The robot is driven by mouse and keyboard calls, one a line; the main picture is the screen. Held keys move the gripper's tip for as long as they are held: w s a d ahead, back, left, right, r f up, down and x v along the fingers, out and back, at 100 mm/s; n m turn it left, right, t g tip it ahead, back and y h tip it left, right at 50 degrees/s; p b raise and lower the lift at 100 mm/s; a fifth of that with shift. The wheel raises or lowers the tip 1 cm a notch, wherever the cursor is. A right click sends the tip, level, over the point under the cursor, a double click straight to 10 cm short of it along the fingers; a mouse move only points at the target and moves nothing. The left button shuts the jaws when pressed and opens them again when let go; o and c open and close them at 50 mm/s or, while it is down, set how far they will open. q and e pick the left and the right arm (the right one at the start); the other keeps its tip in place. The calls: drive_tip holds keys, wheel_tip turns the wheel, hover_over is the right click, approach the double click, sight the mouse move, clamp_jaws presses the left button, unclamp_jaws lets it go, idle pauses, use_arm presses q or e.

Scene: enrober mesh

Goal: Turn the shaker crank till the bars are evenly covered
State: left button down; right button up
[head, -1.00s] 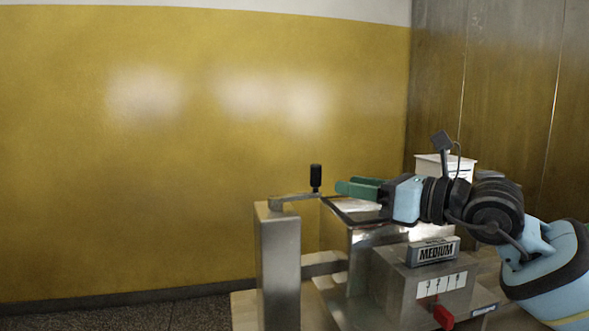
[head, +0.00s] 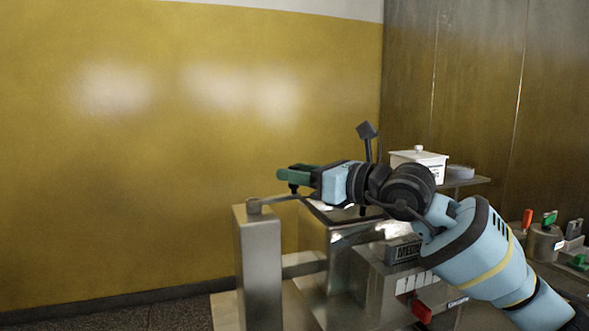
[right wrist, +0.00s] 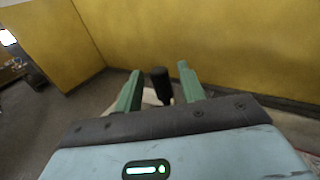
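The shaker crank (head: 276,199) is a flat metal arm on top of a steel post (head: 259,262). Its upright black handle (right wrist: 161,84) shows in the right wrist view between the fingers of my right gripper (right wrist: 163,88), with a gap on each side. In the head view my right gripper (head: 296,174) is at the handle and hides most of it; the dark lower end shows below the green fingers. The gripper is open around the handle. My left gripper is not in view. I cannot make out any bars; my right arm covers part of the machine.
The steel machine carries a sign (head: 401,250), partly covered by my arm, and a red lever (head: 422,312). A white lidded box (head: 418,166) stands behind on a shelf. Small coloured-handled items (head: 545,238) stand at right. The yellow wall side is clear.

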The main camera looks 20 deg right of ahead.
drive_tip(key=shift+w+a, duration=0.4)
drive_tip(key=shift+w, duration=0.2)
clamp_jaws()
